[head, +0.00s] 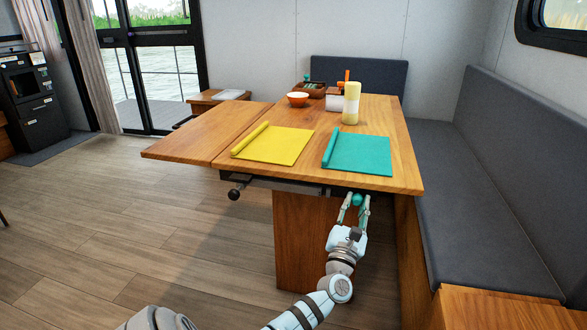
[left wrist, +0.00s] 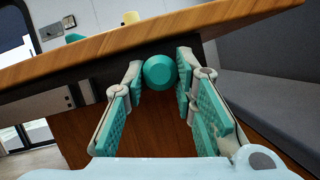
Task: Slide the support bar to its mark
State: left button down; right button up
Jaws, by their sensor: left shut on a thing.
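A round teal knob (head: 357,199) sits under the front edge of the wooden table, near its right corner. It also shows in the left wrist view (left wrist: 159,72). My left gripper (head: 354,206) is shut on this knob, with one finger on each side. The support bar behind the knob is hidden by the knob and the table edge. A second, black knob (head: 234,193) sticks out under the table edge to the left. A grey rail (left wrist: 60,98) with dark spots runs under the table, left of the gripper. I cannot make out the mark. My right gripper is not in view.
The table (head: 385,118) has a raised leaf (head: 190,143) at its left. Yellow (head: 280,146) and teal (head: 362,154) mats lie on top. A wooden pedestal (head: 302,240) stands below, close left of my arm. A grey bench (head: 465,205) is at right. Floor at left is clear.

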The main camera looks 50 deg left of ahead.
aim_at(274, 186)
pick_arm(q)
jog(key=shift+s+a+f+p, duration=0.1)
jog(key=shift+s+a, duration=0.9)
jog(key=shift+a, duration=0.3)
jog(key=shift+s+a+r+p, duration=0.1)
jog(key=shift+s+a, duration=0.9)
jog(key=shift+a, duration=0.3)
jog(key=shift+s+a+f+p, duration=0.1)
jog(key=shift+s+a, duration=0.9)
jog(key=shift+a, duration=0.3)
jog(key=shift+s+a+b, duration=0.1)
jog(key=shift+s+a, duration=1.2)
jog(key=shift+a, duration=0.45)
jog(key=shift+s+a+b, duration=0.1)
jog(key=shift+s+a, duration=1.25)
jog(key=shift+a, duration=0.35)
jog(key=shift+s+a+b, duration=0.1)
jog(key=shift+s+a, duration=1.2)
jog(key=shift+a, duration=0.45)
jog(key=c, duration=1.2)
grip_release()
jog(key=v, duration=1.2)
